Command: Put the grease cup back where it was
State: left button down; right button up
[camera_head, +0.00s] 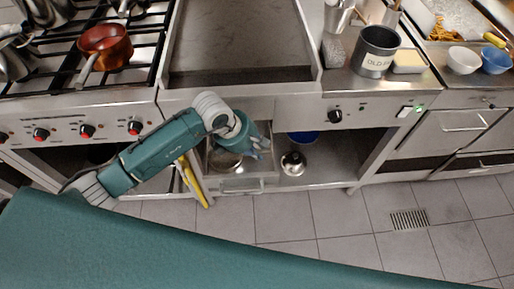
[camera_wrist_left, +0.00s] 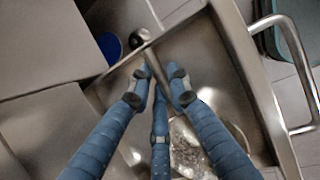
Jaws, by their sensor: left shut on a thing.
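The grease cup (camera_head: 241,186) looks like a square metal box with a bar handle on its front, under the griddle; no label confirms this. Its wall and handle (camera_wrist_left: 290,70) fill the right of the left wrist view. My left gripper (camera_head: 262,151) reaches down into it. In the left wrist view the blue fingers (camera_wrist_left: 160,82) close together at the box's side wall, shut on its rim as far as I can tell. A shiny round vessel (camera_head: 224,160) lies inside, partly hidden by my arm; it also shows in the left wrist view (camera_wrist_left: 190,145). My right gripper is out of view.
A lidded metal pot (camera_head: 293,163) stands close to the box's right, with a blue bowl (camera_head: 303,137) behind it. A yellow-handled thing (camera_head: 190,181) leans at the left by the cabinet divider. The shelf farther right is clear. The griddle (camera_head: 240,75) overhangs the opening.

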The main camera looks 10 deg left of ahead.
aim_at(243, 164)
pick_arm(q)
jog(key=c, duration=1.6)
grip_release()
jog(key=shift+c, duration=0.2)
jog(key=shift+r, duration=0.15)
jog(key=shift+a+r, duration=0.15)
jog(key=shift+r, duration=0.05)
jog(key=b+v, duration=0.1)
jog(key=v, duration=1)
jog(key=shift+s+r, duration=0.15)
